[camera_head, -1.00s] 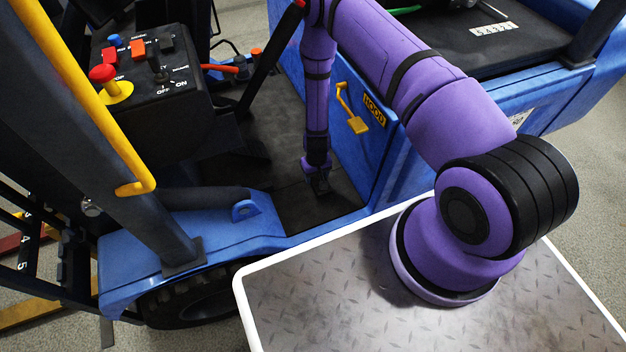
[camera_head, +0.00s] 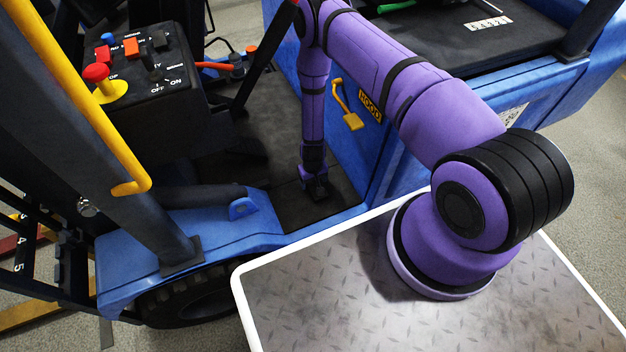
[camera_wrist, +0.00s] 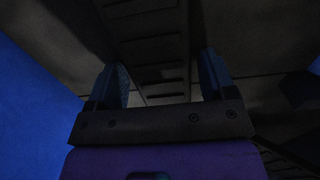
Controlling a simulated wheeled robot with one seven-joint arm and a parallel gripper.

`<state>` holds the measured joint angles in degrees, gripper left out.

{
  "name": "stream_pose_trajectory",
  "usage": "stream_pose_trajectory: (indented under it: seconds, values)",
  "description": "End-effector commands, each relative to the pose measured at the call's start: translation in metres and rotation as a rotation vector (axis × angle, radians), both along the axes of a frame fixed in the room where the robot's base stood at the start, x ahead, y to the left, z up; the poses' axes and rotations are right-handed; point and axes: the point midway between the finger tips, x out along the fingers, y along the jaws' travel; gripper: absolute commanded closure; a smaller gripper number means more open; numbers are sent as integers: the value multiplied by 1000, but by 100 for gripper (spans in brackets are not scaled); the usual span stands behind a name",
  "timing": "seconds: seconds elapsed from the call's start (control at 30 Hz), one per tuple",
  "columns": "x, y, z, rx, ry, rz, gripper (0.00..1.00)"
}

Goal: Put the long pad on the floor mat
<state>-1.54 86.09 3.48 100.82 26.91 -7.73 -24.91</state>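My gripper (camera_head: 316,190) points down into the blue forklift's footwell, low over its dark floor. In the wrist view my gripper (camera_wrist: 165,80) has its two blue-grey fingers well apart. A long dark ribbed strip (camera_wrist: 158,48) shows between and beyond the fingers, with visible gaps beside it; it may be the long pad, but the view is too dark to be sure. In the head view I cannot make out the pad near the fingers. The dark floor mat (camera_head: 277,125) covers the footwell floor. Contact between the fingertips and the floor cannot be told.
The blue hood side wall (camera_head: 345,150) with a yellow latch (camera_head: 348,108) stands close right of my gripper. A black control box (camera_head: 150,85) with a red knob (camera_head: 96,73) is left. A blue step and fender (camera_head: 205,228) lie in front.

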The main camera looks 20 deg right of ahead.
Motion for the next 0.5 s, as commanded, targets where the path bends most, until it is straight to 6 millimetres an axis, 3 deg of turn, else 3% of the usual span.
stream_pose_trajectory:
  seconds: [0.33,0.5]
  values:
    - [0,0,2,0,-1,0,13]
    - [1,0,15,0,-1,1,13]
